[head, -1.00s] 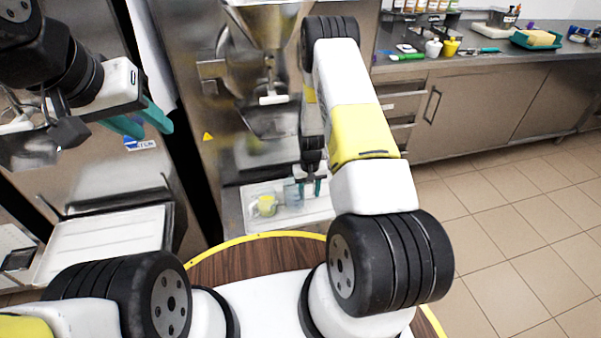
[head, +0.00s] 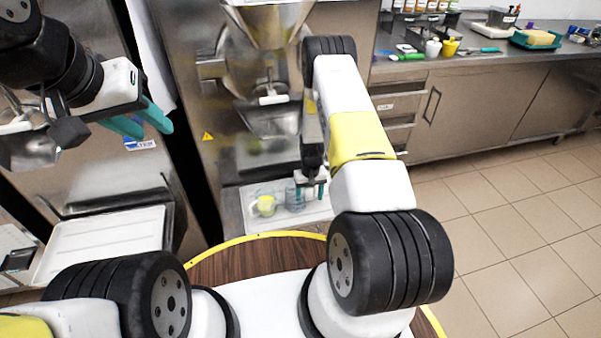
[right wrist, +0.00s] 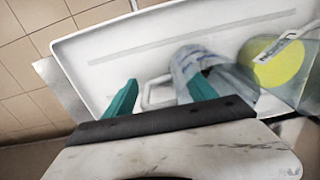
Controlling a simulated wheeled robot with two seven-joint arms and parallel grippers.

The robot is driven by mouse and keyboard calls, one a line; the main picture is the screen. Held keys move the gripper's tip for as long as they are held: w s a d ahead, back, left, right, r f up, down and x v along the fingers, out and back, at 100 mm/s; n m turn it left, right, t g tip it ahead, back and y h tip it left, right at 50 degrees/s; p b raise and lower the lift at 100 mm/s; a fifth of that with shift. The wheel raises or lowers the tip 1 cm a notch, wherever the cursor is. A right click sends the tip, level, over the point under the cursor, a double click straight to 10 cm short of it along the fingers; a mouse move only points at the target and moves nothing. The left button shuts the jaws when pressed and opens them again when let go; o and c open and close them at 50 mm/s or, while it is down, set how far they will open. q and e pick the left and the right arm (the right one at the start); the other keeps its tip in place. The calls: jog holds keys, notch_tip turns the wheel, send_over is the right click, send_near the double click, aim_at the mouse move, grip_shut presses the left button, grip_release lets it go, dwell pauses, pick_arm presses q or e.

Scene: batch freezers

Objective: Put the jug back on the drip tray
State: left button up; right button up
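The clear jug (head: 294,198) stands on the white drip tray (head: 318,210) below the freezer spout in the head view. In the right wrist view the jug (right wrist: 188,62) shows its handle (right wrist: 153,93) toward my gripper. My right gripper (head: 312,192) is over the tray beside the jug. Its teal fingers (right wrist: 163,92) are apart, with the handle showing between them; I cannot tell whether they touch it. My left gripper (head: 153,130) is open and empty at the upper left, far from the jug.
A container with yellow contents (head: 266,206) stands on the tray just left of the jug; it is also close in the right wrist view (right wrist: 280,66). The freezer spout (head: 270,92) hangs above. A white tray (head: 100,245) lies at the left. A counter (head: 480,62) with several items is at the right.

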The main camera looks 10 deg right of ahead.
jog(key=shift+r, duration=0.1)
jog(key=s+a+r+t+y, duration=0.1)
jog(key=s+r, duration=0.1)
jog(key=r, duration=1.6)
jog(key=s+a+r+t, duration=0.1)
jog(key=r, duration=1.7)
jog(key=s+a+r+t, duration=0.2)
jog(key=s+r, duration=0.9)
jog(key=r, duration=0.3)
jog(key=s+r+t, duration=0.1)
jog(key=s+r, duration=0.1)
jog(key=s, duration=0.4)
jog(key=s+a+r+t+y, duration=0.1)
jog(key=s+r, duration=0.2)
jog(key=s, duration=0.4)
jog(key=shift+a, duration=0.3)
jog(key=shift+s, duration=0.1)
jog(key=shift+c, duration=0.5)
